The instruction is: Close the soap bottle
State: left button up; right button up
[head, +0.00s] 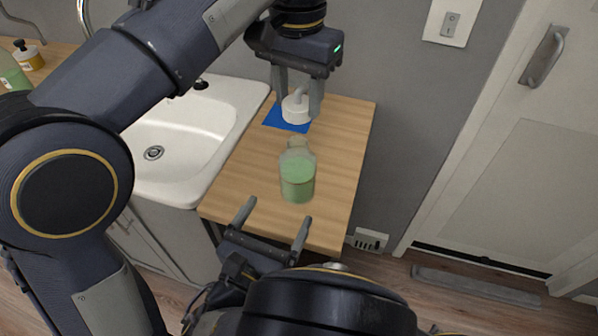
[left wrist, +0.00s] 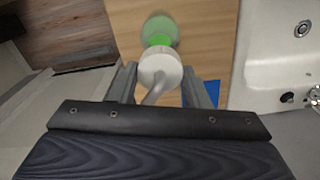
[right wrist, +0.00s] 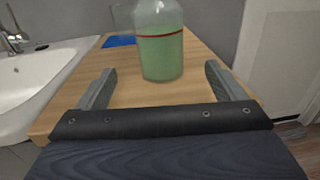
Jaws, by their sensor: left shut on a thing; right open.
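The soap bottle (head: 298,178) is clear with green liquid and stands upright on the wooden counter, its neck open. It also shows in the left wrist view (left wrist: 160,30) and the right wrist view (right wrist: 160,48). My left gripper (head: 299,108) is shut on the white pump cap (head: 296,108), held near the blue mat, behind the bottle and apart from it. The cap also shows in the left wrist view (left wrist: 158,70). My right gripper (head: 277,220) is open and empty in front of the bottle, with the bottle beyond its fingertips in the right wrist view (right wrist: 158,85).
A blue mat (head: 285,120) lies at the back of the wooden counter (head: 337,165). A white sink (head: 190,135) with a tap is to the left. Another green bottle (head: 12,75) and a small dispenser (head: 28,55) stand far left. The counter right of the bottle is clear.

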jog(key=x, duration=1.2)
jog(key=shift+c, duration=0.3)
jog(key=c, duration=1.4)
pick_arm(q)
send_over(297, 143)
jog(key=shift+f, duration=2.5)
jog(key=shift+d+f, duration=0.1)
jog(key=shift+f, duration=0.8)
jog(key=shift+f, duration=0.5)
